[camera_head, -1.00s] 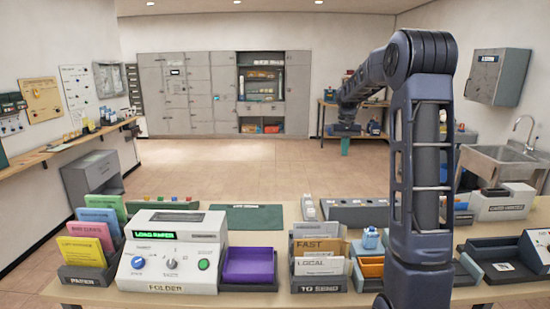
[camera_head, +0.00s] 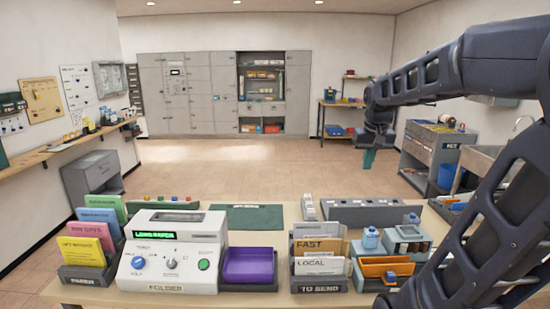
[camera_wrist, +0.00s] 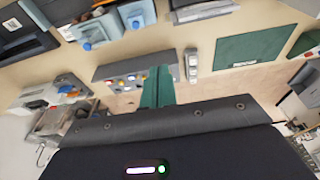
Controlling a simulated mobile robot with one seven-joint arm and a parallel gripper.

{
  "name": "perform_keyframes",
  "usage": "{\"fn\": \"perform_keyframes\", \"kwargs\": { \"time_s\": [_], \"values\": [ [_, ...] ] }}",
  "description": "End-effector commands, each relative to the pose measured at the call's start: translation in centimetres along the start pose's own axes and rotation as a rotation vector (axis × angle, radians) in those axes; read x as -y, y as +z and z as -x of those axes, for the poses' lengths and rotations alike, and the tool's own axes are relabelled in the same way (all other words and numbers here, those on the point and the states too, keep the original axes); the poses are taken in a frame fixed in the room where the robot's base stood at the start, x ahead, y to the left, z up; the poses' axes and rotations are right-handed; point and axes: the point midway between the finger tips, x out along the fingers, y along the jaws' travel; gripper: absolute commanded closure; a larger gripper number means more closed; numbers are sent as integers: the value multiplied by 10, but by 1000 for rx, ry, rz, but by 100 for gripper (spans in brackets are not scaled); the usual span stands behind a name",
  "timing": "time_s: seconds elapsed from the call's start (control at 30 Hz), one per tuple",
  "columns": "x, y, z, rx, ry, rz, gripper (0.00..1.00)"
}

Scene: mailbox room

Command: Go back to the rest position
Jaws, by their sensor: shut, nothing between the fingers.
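My gripper (camera_head: 369,158) hangs in the air at the right of the head view, beyond the far edge of the table (camera_head: 88,292). Its green fingers point down and are shut with nothing between them. In the wrist view the green fingers (camera_wrist: 158,88) show side by side in front of a grey button strip. My dark arm comes in from the right edge and hides part of the table's right side.
A grey cart (camera_head: 437,150) and a sink stand behind at right. The middle floor (camera_head: 240,165) is clear.

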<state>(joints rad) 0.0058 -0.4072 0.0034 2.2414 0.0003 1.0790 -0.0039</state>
Motion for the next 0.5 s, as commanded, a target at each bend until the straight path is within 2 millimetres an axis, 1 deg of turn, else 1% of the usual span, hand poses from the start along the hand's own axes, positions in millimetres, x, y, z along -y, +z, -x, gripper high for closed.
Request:
{"fn": "perform_keyframes", "kwargs": {
  "time_s": [0.03,0.17,0.3,0.4,0.5],
  "values": [
    [0,16,1,-19,0,0,100],
    [1,50,0,-61,0,0,100],
    [1,85,-7,-105,0,0,100],
    [1,106,-12,-133,0,0,100],
    [1,122,-17,-154,0,0,100]
  ]
}}
